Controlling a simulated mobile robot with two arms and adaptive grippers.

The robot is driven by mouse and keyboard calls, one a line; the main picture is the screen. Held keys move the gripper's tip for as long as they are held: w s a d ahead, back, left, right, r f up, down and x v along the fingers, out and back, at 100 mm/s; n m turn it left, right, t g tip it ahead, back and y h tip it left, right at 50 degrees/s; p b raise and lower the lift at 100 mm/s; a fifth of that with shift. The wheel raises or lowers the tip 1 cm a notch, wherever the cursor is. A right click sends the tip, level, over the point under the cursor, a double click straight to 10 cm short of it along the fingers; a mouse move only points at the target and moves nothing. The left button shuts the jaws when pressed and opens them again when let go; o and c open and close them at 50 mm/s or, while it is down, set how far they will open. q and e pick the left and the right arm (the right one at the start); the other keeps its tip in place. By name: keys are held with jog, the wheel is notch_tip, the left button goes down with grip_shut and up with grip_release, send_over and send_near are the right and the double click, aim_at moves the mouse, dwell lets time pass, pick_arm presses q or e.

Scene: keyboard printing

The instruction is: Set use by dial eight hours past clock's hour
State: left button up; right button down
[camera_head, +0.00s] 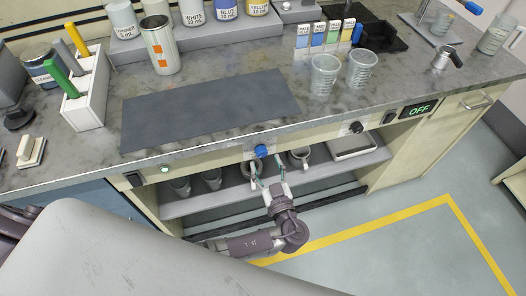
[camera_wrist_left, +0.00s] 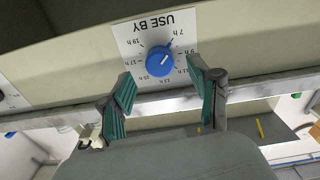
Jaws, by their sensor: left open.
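The blue use-by dial (camera_head: 261,151) sits on the bench's front panel, left of a black knob. In the left wrist view the dial (camera_wrist_left: 160,61) is on a white plate (camera_wrist_left: 128,38) with USE BY and hour marks, seen upside down. Its pale mark seems to point to the upper right, toward 7 h. My left gripper (camera_head: 268,173) is just in front of and below the dial. It is open and empty, its teal fingers (camera_wrist_left: 160,72) spread to either side of the dial, apart from it. No clock is recognisable. My right gripper is not in view.
A black knob (camera_head: 355,128) and an OFF display (camera_head: 418,109) are further right on the panel. Mugs (camera_head: 299,157) stand on the shelf below. The countertop holds a dark mat (camera_head: 208,108), clear cups (camera_head: 324,74) and paint containers. The floor in front is open.

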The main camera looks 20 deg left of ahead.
aim_at(262, 155)
pick_arm(q)
jog(key=shift+p+x, duration=0.3)
jog(key=shift+x, duration=1.55)
